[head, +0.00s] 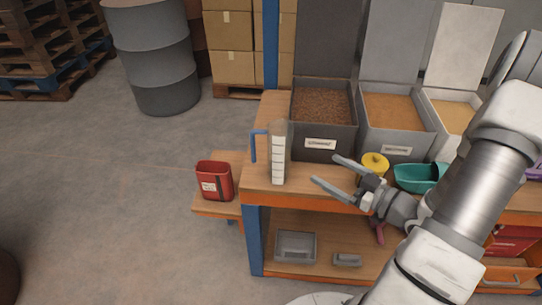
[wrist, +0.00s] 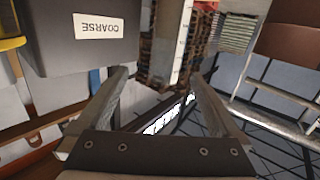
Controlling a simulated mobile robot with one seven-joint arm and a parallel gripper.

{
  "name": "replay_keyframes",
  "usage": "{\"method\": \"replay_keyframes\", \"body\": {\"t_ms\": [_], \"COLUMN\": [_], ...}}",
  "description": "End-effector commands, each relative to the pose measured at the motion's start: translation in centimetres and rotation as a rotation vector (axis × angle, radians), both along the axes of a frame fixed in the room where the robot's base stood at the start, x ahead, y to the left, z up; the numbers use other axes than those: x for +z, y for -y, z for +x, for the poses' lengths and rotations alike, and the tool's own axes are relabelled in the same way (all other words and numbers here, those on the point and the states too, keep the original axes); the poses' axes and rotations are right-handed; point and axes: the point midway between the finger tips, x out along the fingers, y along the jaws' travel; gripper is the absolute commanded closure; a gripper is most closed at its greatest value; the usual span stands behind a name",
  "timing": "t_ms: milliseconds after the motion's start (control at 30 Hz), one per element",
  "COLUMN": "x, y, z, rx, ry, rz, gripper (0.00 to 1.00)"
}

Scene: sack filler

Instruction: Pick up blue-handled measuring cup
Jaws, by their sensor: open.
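The blue-handled measuring cup (head: 279,160) is a tall clear vessel with a white marked scale. It stands upright at the left front of the workbench in the head view, its blue handle (head: 254,146) facing left. My gripper (head: 327,170) is open and empty to the right of the cup, fingers pointing at it, with a gap between. In the wrist view the cup (wrist: 180,45) shows just beyond and between the open fingers of my gripper (wrist: 157,80). Its handle cannot be made out there.
A grey bin (head: 323,144) of brown grains stands behind the cup; its label (wrist: 99,26) reads COARSE in the wrist view. A red container (head: 215,181) sits on a lower ledge at left.

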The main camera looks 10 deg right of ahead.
Motion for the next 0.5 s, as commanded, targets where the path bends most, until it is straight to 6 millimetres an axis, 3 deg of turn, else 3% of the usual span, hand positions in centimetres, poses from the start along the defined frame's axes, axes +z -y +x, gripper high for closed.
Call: {"method": "replay_keyframes", "body": {"t_ms": [100, 200, 500], "x": [-0.2, -0.1, 0.0], "y": [-0.1, -0.7, -4.4], "z": [-1.0, -0.7, 4.3], "rx": [0.014, 0.022, 0.025], "ry": [0.038, 0.051, 0.055], "rz": [0.072, 0.091, 0.089], "gripper": [0.0, 0.0, 0.0]}}
